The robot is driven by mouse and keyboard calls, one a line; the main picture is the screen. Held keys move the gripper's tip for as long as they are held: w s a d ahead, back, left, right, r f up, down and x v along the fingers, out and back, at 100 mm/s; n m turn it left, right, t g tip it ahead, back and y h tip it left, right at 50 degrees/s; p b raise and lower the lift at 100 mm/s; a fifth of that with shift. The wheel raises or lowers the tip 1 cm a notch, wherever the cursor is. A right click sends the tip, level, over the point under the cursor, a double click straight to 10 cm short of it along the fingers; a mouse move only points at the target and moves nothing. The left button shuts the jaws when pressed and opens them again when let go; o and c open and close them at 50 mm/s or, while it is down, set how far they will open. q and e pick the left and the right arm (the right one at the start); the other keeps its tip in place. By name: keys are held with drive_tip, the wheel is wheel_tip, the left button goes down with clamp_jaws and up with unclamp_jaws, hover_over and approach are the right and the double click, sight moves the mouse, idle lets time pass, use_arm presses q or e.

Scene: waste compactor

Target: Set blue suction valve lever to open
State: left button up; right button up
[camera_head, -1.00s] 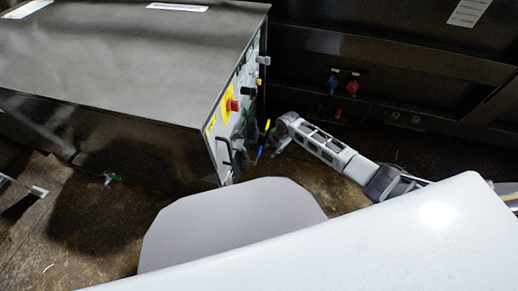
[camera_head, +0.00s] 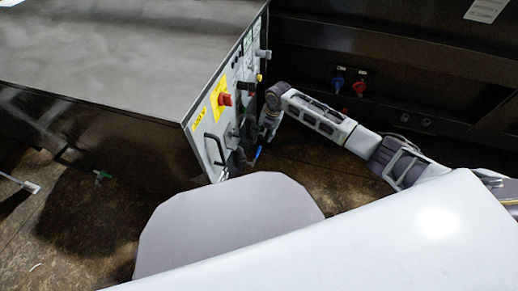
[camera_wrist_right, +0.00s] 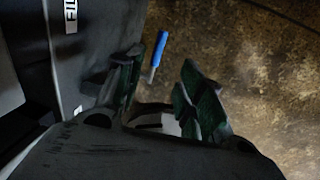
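The blue lever (camera_head: 257,153) sticks out low beside the control panel of the dark cabinet in the head view. In the right wrist view the blue lever (camera_wrist_right: 158,48) has a blue grip on a thin metal stem, just beyond the fingertips. My right gripper (camera_head: 267,133) hangs beside the panel, just above the lever. In the right wrist view its green-padded fingers (camera_wrist_right: 160,85) are apart, with nothing held between them. The lever's base is hidden by the gripper. My left gripper is not in view.
The panel carries a red knob (camera_head: 225,99) on a yellow plate and a black handle (camera_head: 216,150). The dark cabinet (camera_head: 120,65) fills the left. A blue handle (camera_head: 338,82) and a red handle (camera_head: 360,85) sit on the back wall. Brown floor (camera_wrist_right: 260,70) is open right of the lever.

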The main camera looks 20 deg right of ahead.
sight(259, 150)
drive_tip(key=shift+f, duration=0.1)
